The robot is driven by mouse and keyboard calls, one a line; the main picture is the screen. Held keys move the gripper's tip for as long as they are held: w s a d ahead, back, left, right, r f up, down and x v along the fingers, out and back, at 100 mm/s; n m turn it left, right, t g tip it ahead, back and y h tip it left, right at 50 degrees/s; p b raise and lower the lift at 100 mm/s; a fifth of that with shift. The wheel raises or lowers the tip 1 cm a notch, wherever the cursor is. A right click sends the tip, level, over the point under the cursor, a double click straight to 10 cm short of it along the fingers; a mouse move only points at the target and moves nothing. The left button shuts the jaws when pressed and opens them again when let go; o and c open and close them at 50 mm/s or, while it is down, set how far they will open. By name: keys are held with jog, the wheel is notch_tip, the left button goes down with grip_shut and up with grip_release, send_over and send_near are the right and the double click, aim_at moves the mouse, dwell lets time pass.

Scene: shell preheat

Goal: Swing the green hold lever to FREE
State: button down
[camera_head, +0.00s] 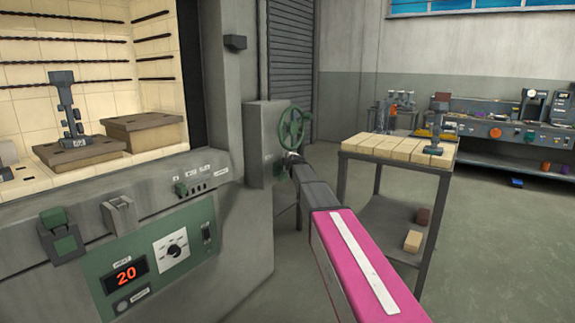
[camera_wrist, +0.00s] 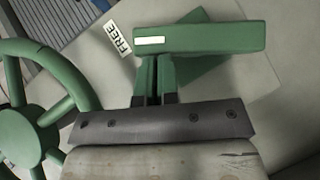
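The green hold lever (camera_wrist: 215,38) is a thick bar with a white stripe near its left end, in the upper middle of the wrist view. That end lies close beside a white label reading FREE (camera_wrist: 120,40). My gripper (camera_wrist: 154,65) is just below the bar, its two narrow fingers together with only a thin dark line between them. The fingertips meet the bar's lower edge in the picture; I cannot tell whether they touch it. In the head view my gripper (camera_head: 289,158) is by the grey cabinet, and the lever is mostly hidden there.
A green handwheel (camera_head: 293,128) is right above my gripper; it also fills the left of the wrist view (camera_wrist: 28,130). The open furnace (camera_head: 90,80) and its control panel (camera_head: 160,260) stand left. A brick-topped table (camera_head: 385,146) stands to the right.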

jog(key=a+r+v, duration=0.1)
jog(key=v, duration=1.2)
jog(key=shift+w+a+r, duration=0.2)
jog(key=shift+a+r, duration=0.1)
jog(key=shift+a, duration=0.35)
